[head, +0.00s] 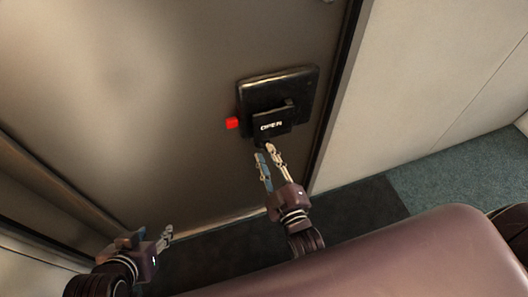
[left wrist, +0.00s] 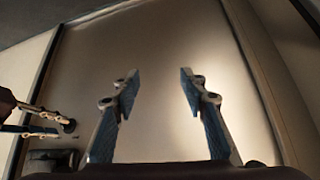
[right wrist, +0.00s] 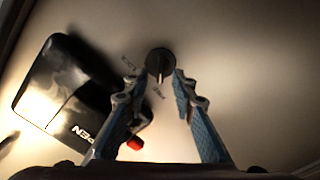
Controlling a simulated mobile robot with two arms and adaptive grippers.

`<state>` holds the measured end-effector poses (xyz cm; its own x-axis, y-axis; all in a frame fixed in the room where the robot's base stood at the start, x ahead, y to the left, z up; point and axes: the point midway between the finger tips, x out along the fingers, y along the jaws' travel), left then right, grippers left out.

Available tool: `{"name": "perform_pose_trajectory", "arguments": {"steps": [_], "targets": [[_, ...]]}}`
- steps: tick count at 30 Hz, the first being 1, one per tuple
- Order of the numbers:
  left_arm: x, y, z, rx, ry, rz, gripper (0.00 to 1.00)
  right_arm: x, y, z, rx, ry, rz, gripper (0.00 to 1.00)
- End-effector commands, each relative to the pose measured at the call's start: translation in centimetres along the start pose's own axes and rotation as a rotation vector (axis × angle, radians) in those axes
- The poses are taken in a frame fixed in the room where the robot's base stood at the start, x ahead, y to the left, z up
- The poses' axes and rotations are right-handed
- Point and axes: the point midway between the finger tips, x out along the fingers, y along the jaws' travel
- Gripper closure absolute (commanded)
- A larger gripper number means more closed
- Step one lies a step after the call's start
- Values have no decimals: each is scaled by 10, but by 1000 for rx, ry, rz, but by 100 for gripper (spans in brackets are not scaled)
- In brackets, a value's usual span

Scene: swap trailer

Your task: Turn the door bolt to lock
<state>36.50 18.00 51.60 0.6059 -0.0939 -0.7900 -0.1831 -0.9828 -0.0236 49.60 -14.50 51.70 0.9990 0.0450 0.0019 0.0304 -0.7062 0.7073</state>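The door bolt is a round dark knob (right wrist: 160,62) with a thin raised grip, set on the brown door (head: 150,110). In the right wrist view it lies just beyond and between my right fingertips. Faint lettering on the door sits beside it. The bolt also shows in the left wrist view (left wrist: 68,126); in the head view my right fingers mostly hide it. My right gripper (head: 267,151) is partly open, its fingers apart with the bolt ahead of the gap; contact cannot be told. My left gripper (head: 167,238) is open and empty, low at the left.
A black latch box with a flap marked OPEN (head: 270,122) is mounted just above the bolt. A red button (head: 232,123) sticks out at its left. The door's right edge and a pale wall (head: 425,95) lie to the right. A dark mat (head: 365,205) covers the floor.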

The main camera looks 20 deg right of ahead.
Motion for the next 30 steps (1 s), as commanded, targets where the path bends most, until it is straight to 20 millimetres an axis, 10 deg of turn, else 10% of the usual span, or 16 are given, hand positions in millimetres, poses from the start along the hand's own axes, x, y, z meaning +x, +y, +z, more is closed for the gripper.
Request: {"name": "perform_pose_trajectory", "arguments": {"steps": [17, 24, 30], "targets": [[4, 3, -30, 2, 121, 6, 60, 23, -1, 1, 1, -2, -2, 75], [4, 3, -30, 2, 120, 6, 60, 23, -1, 1, 0, -2, -2, 100], [4, 3, -30, 2, 120, 6, 60, 23, -1, 0, 1, -1, -2, 100]]}}
